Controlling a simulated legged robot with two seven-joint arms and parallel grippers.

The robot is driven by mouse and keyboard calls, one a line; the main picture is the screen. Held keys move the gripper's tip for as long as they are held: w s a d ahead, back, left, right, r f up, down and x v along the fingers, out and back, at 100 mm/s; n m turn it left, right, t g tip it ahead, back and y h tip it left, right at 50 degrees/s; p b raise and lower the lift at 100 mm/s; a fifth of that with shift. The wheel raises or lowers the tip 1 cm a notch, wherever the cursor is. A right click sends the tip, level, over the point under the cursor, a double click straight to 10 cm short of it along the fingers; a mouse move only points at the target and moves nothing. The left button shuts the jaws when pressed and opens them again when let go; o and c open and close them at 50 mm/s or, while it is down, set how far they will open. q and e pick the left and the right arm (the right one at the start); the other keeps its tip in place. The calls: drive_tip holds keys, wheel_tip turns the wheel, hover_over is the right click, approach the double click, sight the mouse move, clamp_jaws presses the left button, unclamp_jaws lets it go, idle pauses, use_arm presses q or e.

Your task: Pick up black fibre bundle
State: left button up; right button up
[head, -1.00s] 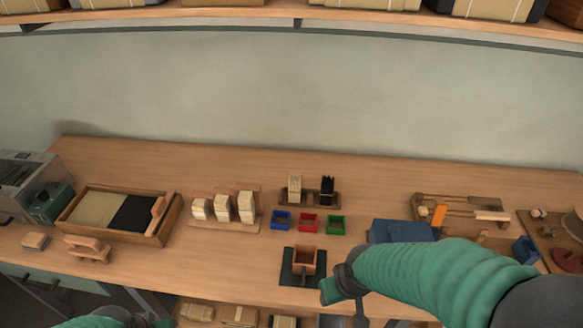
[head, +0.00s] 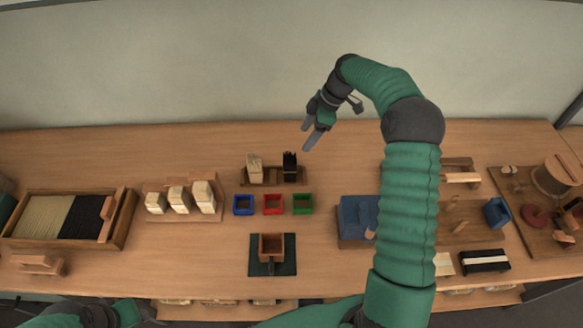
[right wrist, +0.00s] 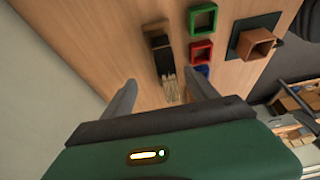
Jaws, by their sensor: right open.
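The black fibre bundle (head: 290,166) stands upright in the right part of a small wooden holder (head: 272,181) near the back of the bench. A pale fibre bundle (head: 254,168) stands in the holder's left part. My right gripper (head: 308,138) is open and empty, above and slightly right of the black bundle, apart from it. In the right wrist view the black bundle (right wrist: 158,42) shows beyond the gap between the open fingers (right wrist: 161,78), with the pale bundle (right wrist: 170,88) nearer. My left gripper (head: 98,315) is low at the bottom left edge, mostly cut off.
Blue (head: 243,205), red (head: 273,204) and green (head: 302,204) trays stand before the holder. A wooden cup (head: 271,247) sits on a dark mat in front. Pale blocks (head: 180,199) stand left, a blue device (head: 357,217) right. The wall (head: 150,70) rises behind the bench.

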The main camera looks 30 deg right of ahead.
sight(291, 159)
drive_tip(key=x, duration=0.3)
drive_tip(key=a+x, duration=0.1)
drive_tip(key=x, duration=0.3)
drive_tip(key=shift+w, duration=0.1)
drive_tip(key=shift+a+f+p, duration=0.25)
drive_tip(key=shift+a+p, duration=0.05)
drive_tip(key=x, duration=0.4)
drive_tip(key=shift+s+f+p, duration=0.2)
drive_tip(key=shift+s+p, duration=0.05)
drive_tip(key=shift+p, duration=0.15)
drive_tip(key=shift+w+d+f, duration=0.15)
drive_tip(key=shift+d+f, duration=0.05)
drive_tip(key=shift+f, duration=0.2)
drive_tip(key=shift+a+r, duration=0.15)
drive_tip(key=shift+a, duration=0.15)
drive_tip(key=c, duration=1.4)
drive_tip(key=shift+d, duration=0.15)
clamp_jaws()
drive_tip(key=shift+r, duration=0.1)
